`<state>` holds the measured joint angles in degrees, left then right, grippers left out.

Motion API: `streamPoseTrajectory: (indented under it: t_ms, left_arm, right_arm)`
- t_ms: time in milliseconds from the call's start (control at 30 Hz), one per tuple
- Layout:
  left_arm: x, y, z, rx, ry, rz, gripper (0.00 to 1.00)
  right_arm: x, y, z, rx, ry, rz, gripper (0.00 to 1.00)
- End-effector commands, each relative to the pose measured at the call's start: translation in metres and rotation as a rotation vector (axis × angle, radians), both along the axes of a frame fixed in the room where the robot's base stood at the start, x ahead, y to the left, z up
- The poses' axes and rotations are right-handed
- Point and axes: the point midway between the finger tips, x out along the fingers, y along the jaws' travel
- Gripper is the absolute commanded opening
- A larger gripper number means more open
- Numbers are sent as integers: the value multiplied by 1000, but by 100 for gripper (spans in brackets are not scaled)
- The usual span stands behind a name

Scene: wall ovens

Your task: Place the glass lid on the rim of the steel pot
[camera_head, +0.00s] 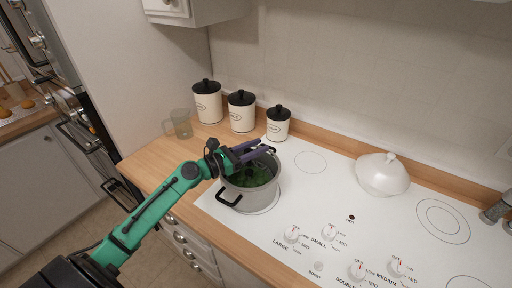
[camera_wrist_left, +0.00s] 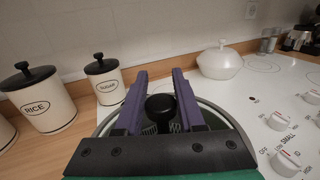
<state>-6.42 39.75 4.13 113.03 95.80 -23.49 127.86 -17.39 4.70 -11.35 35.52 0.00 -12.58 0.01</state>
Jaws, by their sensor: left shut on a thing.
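The steel pot (camera_head: 238,196) stands on the cooktop's left side, with a black handle and green contents showing inside. My left gripper (camera_head: 262,148) is over the pot's far part. In the left wrist view, my gripper (camera_wrist_left: 160,80) has its purple fingers on either side of the black knob (camera_wrist_left: 160,105) of the glass lid (camera_wrist_left: 218,118), and is shut on it. The lid's round rim shows beyond the fingers, and the gripper hides much of the glass. I cannot tell whether the lid touches the pot rim. My right gripper is not in view.
Three cream canisters with black lids (camera_head: 208,106) stand along the wall behind the pot. A glass jug (camera_head: 182,124) is to their left. A white lidded dish (camera_head: 382,178) sits on the cooktop to the right. The cooktop middle is clear, with knobs (camera_head: 330,231) at the front.

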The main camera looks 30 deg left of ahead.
Motion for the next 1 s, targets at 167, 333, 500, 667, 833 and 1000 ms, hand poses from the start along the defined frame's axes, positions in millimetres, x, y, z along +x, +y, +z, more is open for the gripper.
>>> streamPoseTrajectory:
  t_ms: [167,333,500,667,833,1000]
  left_arm:
    - [0,0,-4,-1,-1,1,0]
    - [0,0,-7,-1,-2,1,0]
    - [0,0,-11,-2,-1,1,0]
    - [0,0,-10,-1,0,1,73]
    - [0,0,-10,-1,-1,1,73]
    - [-6,4,-13,-1,2,2,73]
  right_arm:
    - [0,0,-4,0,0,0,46]
    - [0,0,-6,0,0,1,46]
    - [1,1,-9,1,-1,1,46]
    - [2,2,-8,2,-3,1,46]
    - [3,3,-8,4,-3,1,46]
    - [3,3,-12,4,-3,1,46]
